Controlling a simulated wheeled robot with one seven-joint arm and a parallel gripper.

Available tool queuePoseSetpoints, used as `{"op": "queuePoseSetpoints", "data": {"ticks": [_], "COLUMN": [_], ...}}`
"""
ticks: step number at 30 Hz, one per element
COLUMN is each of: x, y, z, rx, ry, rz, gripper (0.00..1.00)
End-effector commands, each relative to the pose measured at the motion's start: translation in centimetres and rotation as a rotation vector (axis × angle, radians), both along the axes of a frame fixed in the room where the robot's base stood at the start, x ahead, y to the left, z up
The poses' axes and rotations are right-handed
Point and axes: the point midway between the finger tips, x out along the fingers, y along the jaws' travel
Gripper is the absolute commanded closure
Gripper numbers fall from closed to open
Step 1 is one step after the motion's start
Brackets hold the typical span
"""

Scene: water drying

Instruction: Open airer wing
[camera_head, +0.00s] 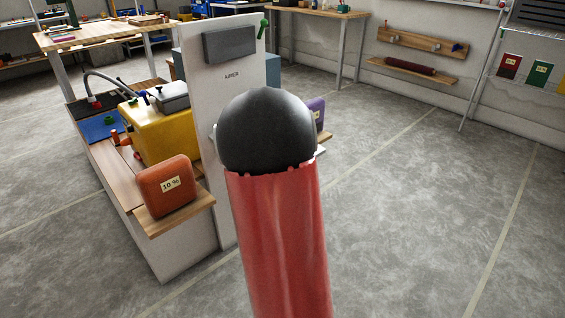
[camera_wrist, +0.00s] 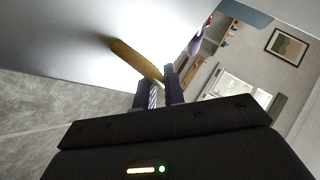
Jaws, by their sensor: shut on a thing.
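A tall white panel (camera_head: 206,90) marked "AIRER" stands upright left of centre in the head view. It bears a dark grey block (camera_head: 229,44) near its top and a green lever (camera_head: 262,29) at its top right edge. In the wrist view, a yellow-brown bar (camera_wrist: 134,61) juts from a broad pale surface (camera_wrist: 70,35), probably the panel. My gripper (camera_wrist: 160,83) is shut on the bar's near end. In the head view, my red and black arm covers the lower right of the panel and hides the gripper and bar.
An orange-red box (camera_head: 166,187) marked "10 %" sits on a wooden shelf (camera_head: 180,217) left of the panel, with a yellow box (camera_head: 160,130) behind it. A purple object (camera_head: 318,110) shows right of my arm. The grey floor (camera_head: 420,220) at right is clear.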

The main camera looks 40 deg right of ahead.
Motion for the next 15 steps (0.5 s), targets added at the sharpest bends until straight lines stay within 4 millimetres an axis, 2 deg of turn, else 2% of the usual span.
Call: {"op": "queuePoseSetpoints", "data": {"ticks": [1, 4, 15], "x": [0.3, 0.5, 0.7], "y": [-0.2, -0.6, -0.9], "z": [1.1, 1.8, 2.5], "rx": [-0.007, -0.007, -0.009], "ry": [-0.008, -0.008, -0.008], "rz": [0.004, 0.005, 0.007], "gripper": [1.00, 1.00, 1.00]}}
